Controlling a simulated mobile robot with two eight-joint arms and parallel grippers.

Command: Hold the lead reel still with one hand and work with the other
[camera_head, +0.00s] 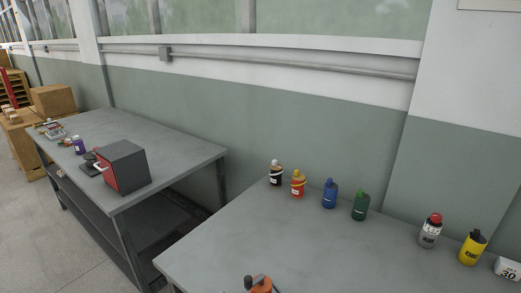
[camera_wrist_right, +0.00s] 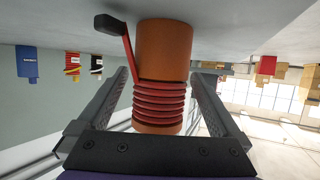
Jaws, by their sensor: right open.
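The lead reel (camera_wrist_right: 165,50), an orange cylinder with red lead wound round it in several turns, stands on the bench between the fingers of my right gripper (camera_wrist_right: 163,88) in the right wrist view, which looks upside down. The fingers are open, with a gap visible on each side of the reel. A red lead runs from the coil to a dark end piece (camera_wrist_right: 108,23) beside the reel. In the head view only the orange top of the reel (camera_head: 263,288) shows at the bottom edge, with grey and dark parts by it. My left gripper is not in view.
Several bottles stand along the back of the grey bench (camera_head: 300,245), including a blue one (camera_head: 329,195) and a yellow one (camera_head: 472,248). A white block marked 30 (camera_head: 507,268) is at the right. A second bench (camera_head: 110,128) carries a dark box (camera_head: 125,165). The near bench middle is clear.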

